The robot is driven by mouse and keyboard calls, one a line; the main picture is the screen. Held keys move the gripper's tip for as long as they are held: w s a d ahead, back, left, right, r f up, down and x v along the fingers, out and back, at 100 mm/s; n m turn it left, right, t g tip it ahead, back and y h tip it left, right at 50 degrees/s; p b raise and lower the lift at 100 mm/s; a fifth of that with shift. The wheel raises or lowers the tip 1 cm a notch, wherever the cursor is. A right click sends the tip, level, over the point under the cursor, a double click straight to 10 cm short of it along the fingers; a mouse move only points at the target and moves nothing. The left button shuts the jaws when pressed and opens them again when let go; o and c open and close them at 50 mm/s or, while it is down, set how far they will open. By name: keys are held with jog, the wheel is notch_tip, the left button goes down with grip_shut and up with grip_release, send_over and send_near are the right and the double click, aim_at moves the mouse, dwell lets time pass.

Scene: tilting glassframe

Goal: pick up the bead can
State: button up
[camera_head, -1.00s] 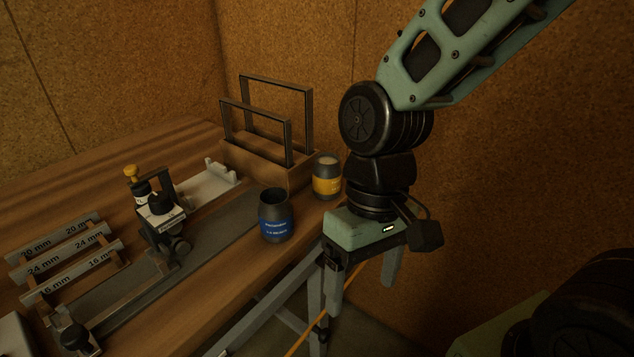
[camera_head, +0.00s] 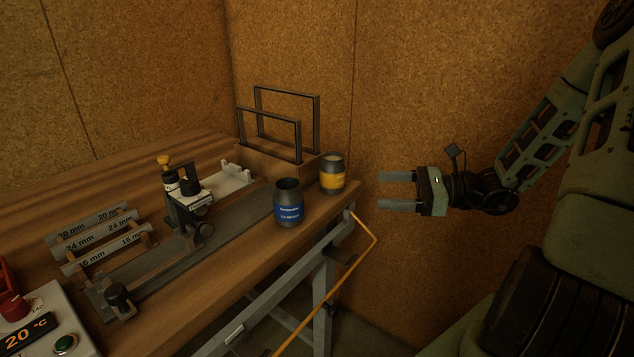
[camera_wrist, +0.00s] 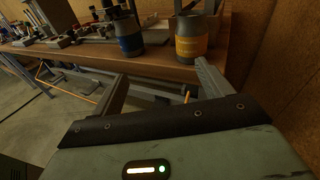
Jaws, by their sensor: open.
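Two dark metal cans stand upright near the right end of the wooden bench. One has a blue label (camera_head: 288,204), the other a yellow label (camera_head: 332,174). The lettering is too small to tell which is the bead can. In the wrist view the blue-labelled can (camera_wrist: 129,38) is left of centre and the yellow-labelled can (camera_wrist: 191,36) is ahead of the right finger. My gripper (camera_head: 384,191) is open and empty, off the bench's right edge. Its fingers point left, towards the cans, apart from both. It also shows in the wrist view (camera_wrist: 160,80).
A wooden rack (camera_head: 270,160) with two upright dark frames stands behind the cans. Left of them are a clamp-like fixture (camera_head: 190,205) on a rail and a stand of millimetre-marked bars (camera_head: 100,240). A cork-like wall (camera_head: 450,80) closes the back. An orange cable (camera_head: 345,268) hangs by the bench edge.

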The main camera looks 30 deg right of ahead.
aim_at(331, 170)
jog(key=d+m+t+h, duration=0.2)
jog(key=d+m+t, duration=0.1)
jog(key=d, duration=0.1)
jog(key=b+x, duration=0.1)
jog(key=x, duration=1.5)
jog(key=shift+w+a+f, duration=0.1)
jog(key=shift+w+a, duration=0.1)
jog(key=shift+w, duration=0.15)
jog(key=c, duration=1.2)
